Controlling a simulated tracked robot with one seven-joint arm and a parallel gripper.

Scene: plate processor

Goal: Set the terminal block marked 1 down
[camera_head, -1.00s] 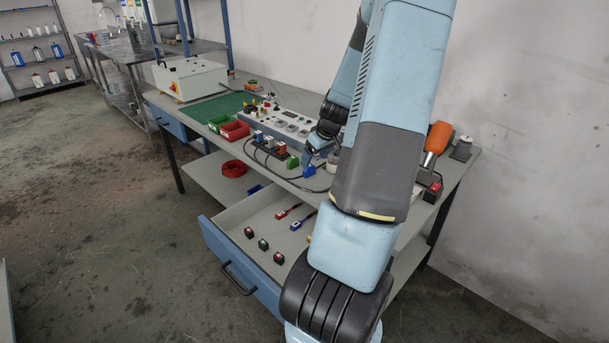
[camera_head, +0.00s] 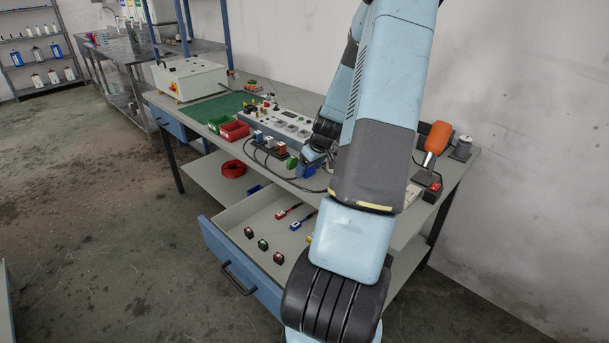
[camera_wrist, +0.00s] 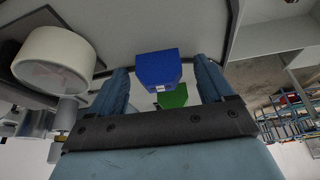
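A blue block (camera_wrist: 158,68) with a small white label, too small to read, shows between the fingers of my gripper (camera_wrist: 161,66) in the wrist view. The fingers stand apart, with a gap on each side of the block. A green block (camera_wrist: 174,97) shows partly behind it. In the head view the blue block (camera_head: 308,171) is at the bench's front edge, just below my gripper (camera_head: 314,157), with the green block (camera_head: 292,162) to its left. Whether the blue block rests fully on the bench top (camera_head: 215,108) is hard to tell.
Cabled blocks (camera_head: 269,143) stand left of the green block. A panel with knobs (camera_head: 280,120) lies behind. The open drawer (camera_head: 240,212) below holds small parts. A wide white cylinder (camera_wrist: 54,59) shows in the wrist view.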

